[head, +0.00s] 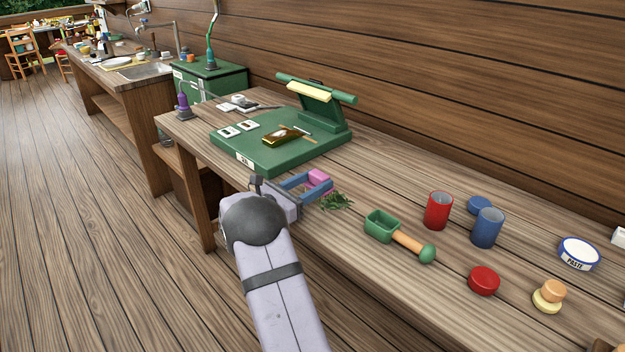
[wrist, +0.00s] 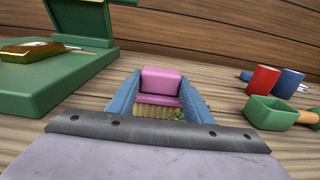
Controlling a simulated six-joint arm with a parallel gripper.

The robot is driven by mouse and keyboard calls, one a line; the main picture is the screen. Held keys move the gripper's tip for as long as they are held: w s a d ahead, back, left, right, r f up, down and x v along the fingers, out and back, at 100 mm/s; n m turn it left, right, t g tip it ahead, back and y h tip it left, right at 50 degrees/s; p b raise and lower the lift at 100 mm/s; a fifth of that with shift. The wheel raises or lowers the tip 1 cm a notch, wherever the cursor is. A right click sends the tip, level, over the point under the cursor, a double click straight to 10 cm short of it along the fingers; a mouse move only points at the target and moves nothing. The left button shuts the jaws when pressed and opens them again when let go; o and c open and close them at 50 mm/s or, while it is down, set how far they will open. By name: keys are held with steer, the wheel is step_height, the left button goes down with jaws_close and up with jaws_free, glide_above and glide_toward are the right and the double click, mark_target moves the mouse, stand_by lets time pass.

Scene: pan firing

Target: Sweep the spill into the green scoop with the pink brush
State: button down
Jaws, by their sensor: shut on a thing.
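My gripper (head: 303,188) is shut on the pink brush (head: 319,179), low over the bench. In the wrist view the pink brush (wrist: 161,86) sits between the two blue fingers, its tan bristles pointing toward the camera. The spill (head: 336,201) is a small heap of green bits just right of the brush; in the wrist view a little of it (wrist: 178,114) shows beside the bristles, the rest hidden. The green scoop (head: 380,226) lies on the bench to the right of the spill, its wooden handle pointing right. The scoop (wrist: 270,113) is also at the right of the wrist view.
A green press (head: 270,160) with a gold piece (head: 281,137) on it stands left behind the brush. A red cup (head: 438,211), a blue cup (head: 487,228), a red lid (head: 483,280) and a paste tin (head: 579,253) stand to the right. Bare bench lies between spill and scoop.

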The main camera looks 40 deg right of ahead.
steer(key=shift+s+r, duration=0.2)
steer(key=shift+s, duration=4.85)
steer(key=shift+r+p, duration=1.95)
steer(key=shift+r, duration=0.85)
steer(key=shift+w, duration=0.1)
